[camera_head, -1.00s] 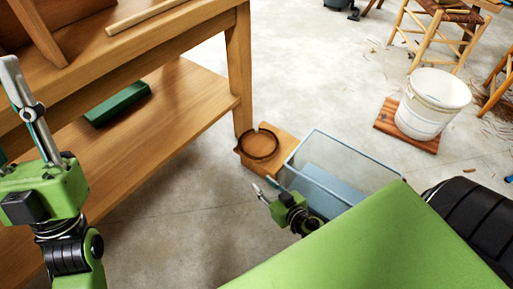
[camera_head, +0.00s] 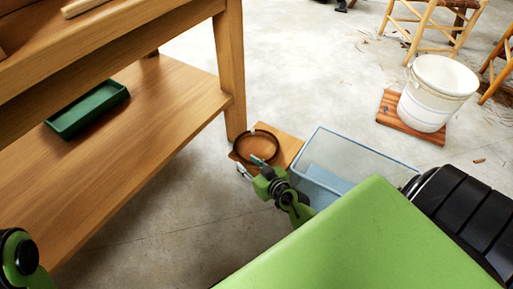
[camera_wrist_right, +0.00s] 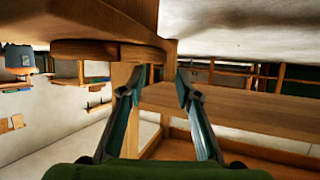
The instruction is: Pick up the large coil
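The large coil (camera_head: 236,149) is a dark brown ring lying flat on a small wooden board (camera_head: 291,148) on the floor. In the right wrist view, which appears upside down, the coil's brown edge (camera_wrist_right: 100,50) shows against the board (camera_wrist_right: 85,18). My right gripper (camera_head: 249,164) is at the coil's near side in the head view. Its two fingers are apart with nothing between them in the right wrist view (camera_wrist_right: 161,80). Whether a finger touches the coil cannot be told. My left gripper is out of view; only part of my left arm shows at lower left.
A wooden workbench (camera_head: 233,70) stands left, its leg close to the board. A green tray (camera_head: 88,107) sits on its lower shelf. A clear bluish bin (camera_head: 358,153) stands right of the board. A white bucket (camera_head: 436,92) stands farther right on a wooden base. Floor between is clear.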

